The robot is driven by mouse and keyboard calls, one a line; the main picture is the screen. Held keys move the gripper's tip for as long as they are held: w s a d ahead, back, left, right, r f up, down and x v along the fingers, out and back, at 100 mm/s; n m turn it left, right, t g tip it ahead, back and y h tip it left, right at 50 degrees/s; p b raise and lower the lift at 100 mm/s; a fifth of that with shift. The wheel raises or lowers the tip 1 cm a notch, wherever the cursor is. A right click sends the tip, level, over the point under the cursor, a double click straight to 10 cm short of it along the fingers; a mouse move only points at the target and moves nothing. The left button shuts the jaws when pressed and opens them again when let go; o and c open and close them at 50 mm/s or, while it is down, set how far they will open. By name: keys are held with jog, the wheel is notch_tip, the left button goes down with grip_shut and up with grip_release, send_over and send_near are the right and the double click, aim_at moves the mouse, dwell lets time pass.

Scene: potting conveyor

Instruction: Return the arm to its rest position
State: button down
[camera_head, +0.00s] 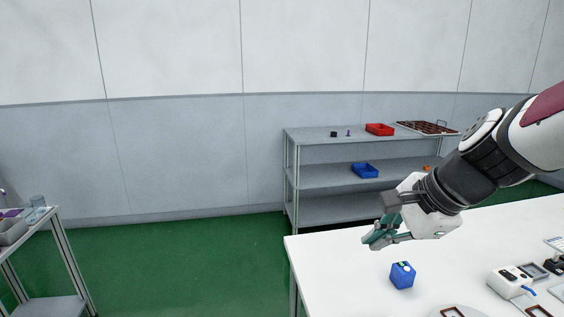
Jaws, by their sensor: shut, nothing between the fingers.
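My arm reaches in from the right edge over the white table (330,262). My gripper (370,243), with teal fingers, is shut and empty. It points left, above the table's far left part.
A white device (508,281) and small parts lie at the table's right. Behind stands a grey shelf (320,177) with a red bin (380,129), a blue bin (365,171) and a tray. A cart (62,250) stands at the left. Green floor between is clear.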

jog(key=s+d+n+h, duration=0.2)
jog(key=s+n+h, duration=0.1)
jog(key=s+n, duration=1.2)
jog(key=shift+s+d+r+n+g+h, duration=0.15)
jog(key=shift+s+r+n+g+h, duration=0.2)
jog(key=shift+s, duration=0.9)
